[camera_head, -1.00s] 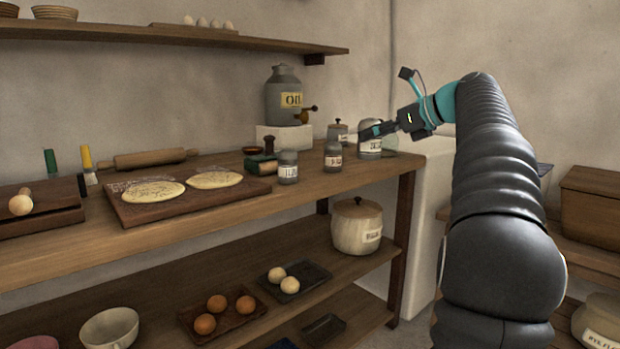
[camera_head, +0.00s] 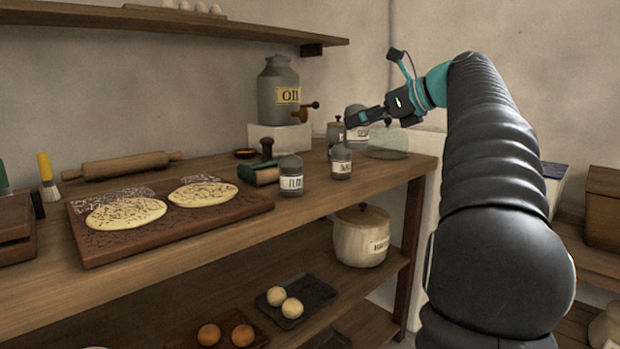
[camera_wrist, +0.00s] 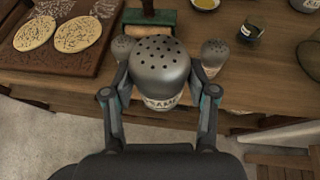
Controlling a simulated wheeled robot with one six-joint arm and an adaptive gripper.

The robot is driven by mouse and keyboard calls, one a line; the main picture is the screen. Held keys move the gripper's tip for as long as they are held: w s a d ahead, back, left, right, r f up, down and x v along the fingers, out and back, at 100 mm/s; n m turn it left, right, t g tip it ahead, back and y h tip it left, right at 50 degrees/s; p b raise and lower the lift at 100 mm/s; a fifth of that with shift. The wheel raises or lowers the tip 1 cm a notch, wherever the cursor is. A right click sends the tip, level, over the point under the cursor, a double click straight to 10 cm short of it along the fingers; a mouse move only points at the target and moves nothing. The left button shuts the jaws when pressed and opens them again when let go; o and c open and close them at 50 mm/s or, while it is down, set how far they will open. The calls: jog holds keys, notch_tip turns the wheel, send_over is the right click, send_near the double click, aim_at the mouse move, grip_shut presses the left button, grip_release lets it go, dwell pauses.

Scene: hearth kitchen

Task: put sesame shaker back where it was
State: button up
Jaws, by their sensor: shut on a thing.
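The sesame shaker (camera_wrist: 162,66) has a grey perforated dome lid and a pale label reading "…SAME". My gripper (camera_wrist: 160,92) is shut on it, one finger on each side, in the wrist view. In the head view the held shaker (camera_head: 358,132) is partly covered by my gripper (camera_head: 352,121), raised above the right end of the worktop (camera_head: 225,222). Two similar labelled shakers stand on the worktop, one left (camera_head: 290,176) and one right (camera_head: 340,162). In the wrist view they show on either side behind the held one, left (camera_wrist: 122,46) and right (camera_wrist: 214,52).
A green roller (camera_wrist: 150,22) lies behind the left shaker. A dough board (camera_head: 180,222) fills the left.

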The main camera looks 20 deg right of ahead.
aim_at(361, 147)
jog(key=shift+w+a+f+b, duration=0.75)
jog(key=shift+w+a+f, duration=0.05)
jog(key=shift+w+f, duration=0.95)
jog(key=shift+w+a+f+b, duration=0.75)
jog(key=shift+w+a+f, duration=0.1)
jog(key=shift+w+f, duration=0.95)
jog(key=shift+w+a+f+b, duration=0.8)
jog(key=shift+w+f, duration=0.8)
jog(key=shift+f, duration=0.25)
jog(key=shift+f, duration=0.25)
jog(key=o, duration=1)
jog(key=shift+c, duration=0.2)
jog(key=shift+s+d+r, duration=0.1)
jog(key=shift+s+r, duration=0.05)
jog(key=shift+r, duration=0.25)
jog(key=p+v, duration=0.2)
jog(key=v, duration=0.9)
jog(key=shift+s+d, duration=0.15)
jog(key=shift+s, duration=0.15)
